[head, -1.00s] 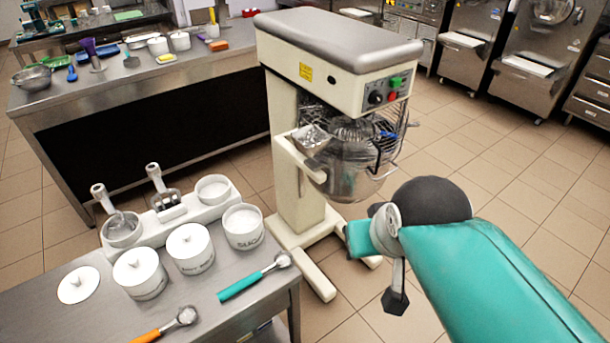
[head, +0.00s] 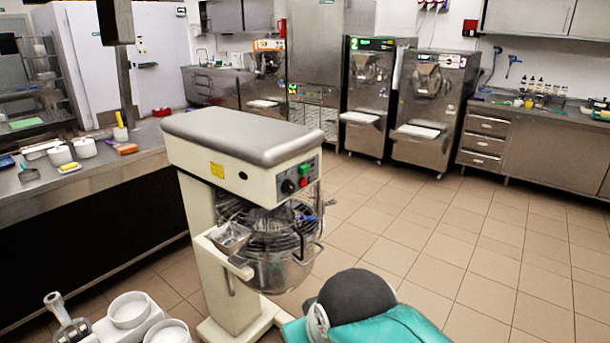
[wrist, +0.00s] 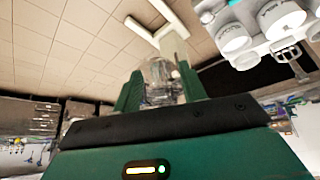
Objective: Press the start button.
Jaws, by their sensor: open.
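A green button (head: 305,170) sits on the grey control panel of the cream stand mixer (head: 255,150) in the head view. A red button (head: 304,183) is just below it, and a black knob (head: 288,187) is to the left. No label reading start is legible. My gripper (wrist: 160,85) is open and empty in the wrist view, its two green fingers apart. The mixer's metal bowl shows beyond and between the fingers. My gripper is out of sight in the head view, where only my teal arm shows at the bottom, below and right of the mixer.
Batch freezers (head: 435,110) stand along the back wall, with a drawer counter (head: 535,140) to their right. A steel counter (head: 90,180) with containers is on the left. White tubs (head: 130,310) are at the lower left. The tiled floor at right is clear.

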